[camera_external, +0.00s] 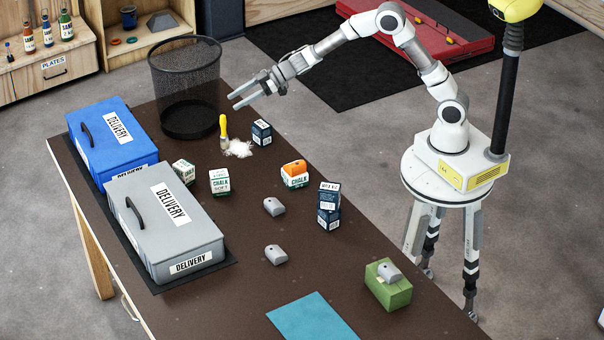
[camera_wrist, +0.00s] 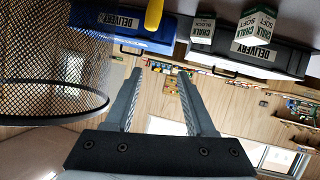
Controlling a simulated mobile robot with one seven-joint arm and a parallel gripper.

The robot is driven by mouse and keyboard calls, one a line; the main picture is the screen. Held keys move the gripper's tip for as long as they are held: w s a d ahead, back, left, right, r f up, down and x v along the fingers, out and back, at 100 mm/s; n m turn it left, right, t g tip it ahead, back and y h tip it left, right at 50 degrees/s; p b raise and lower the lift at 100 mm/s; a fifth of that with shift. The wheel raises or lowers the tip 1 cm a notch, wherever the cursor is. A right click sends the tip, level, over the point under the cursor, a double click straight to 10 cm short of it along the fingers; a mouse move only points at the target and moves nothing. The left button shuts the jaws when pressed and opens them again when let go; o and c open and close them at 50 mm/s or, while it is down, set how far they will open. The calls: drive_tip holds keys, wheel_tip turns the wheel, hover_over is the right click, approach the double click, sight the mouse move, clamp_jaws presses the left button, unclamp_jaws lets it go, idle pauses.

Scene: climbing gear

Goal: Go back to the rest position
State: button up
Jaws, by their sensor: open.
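My gripper (camera_external: 243,95) is open and empty. It hangs in the air above the far end of the brown table (camera_external: 240,255), just right of the black mesh bin (camera_external: 187,85). Its two spread fingers (camera_wrist: 160,90) also show in the wrist view with nothing between them, and the mesh bin (camera_wrist: 60,60) is at the left there. My arm reaches over from its base, which stands on a tripod at the right.
A blue delivery box (camera_external: 112,140) and a grey one (camera_external: 165,225) stand at the table's left. A yellow-handled brush (camera_external: 223,127), a dark box (camera_external: 262,132), chalk boxes (camera_external: 219,181), grey holds (camera_external: 274,207), a green block (camera_external: 388,292) and a blue sheet (camera_external: 312,318) are also there.

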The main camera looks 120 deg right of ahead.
drive_tip(key=a+r+m+g+h+p, duration=0.1)
drive_tip(key=a+r+g+h+p, duration=0.1)
drive_tip(key=a+r, duration=0.85)
drive_tip(key=s+a+r+g+p, duration=0.1)
drive_tip(key=s+a+r, duration=0.15)
drive_tip(key=a, duration=0.35)
drive_tip(key=s+a+r+g+p, duration=0.1)
drive_tip(key=s+a+r, duration=0.1)
drive_tip(key=s+a, duration=0.25)
drive_tip(key=s+a+r+g+y+p, duration=0.1)
drive_tip(key=s+a+y+p, duration=0.1)
drive_tip(key=s+a, duration=0.7)
drive_tip(key=s+a+r+n+g+y+p, duration=0.1)
drive_tip(key=s+a+p, duration=0.3)
drive_tip(key=s+a, duration=0.5)
drive_tip(key=s+g+y, duration=0.1)
drive_tip(key=s, duration=0.7)
drive_tip(key=shift+s+a+n+g+y, duration=0.2)
drive_tip(key=shift+s+n+g+y, duration=0.1)
drive_tip(key=shift+y, duration=0.1)
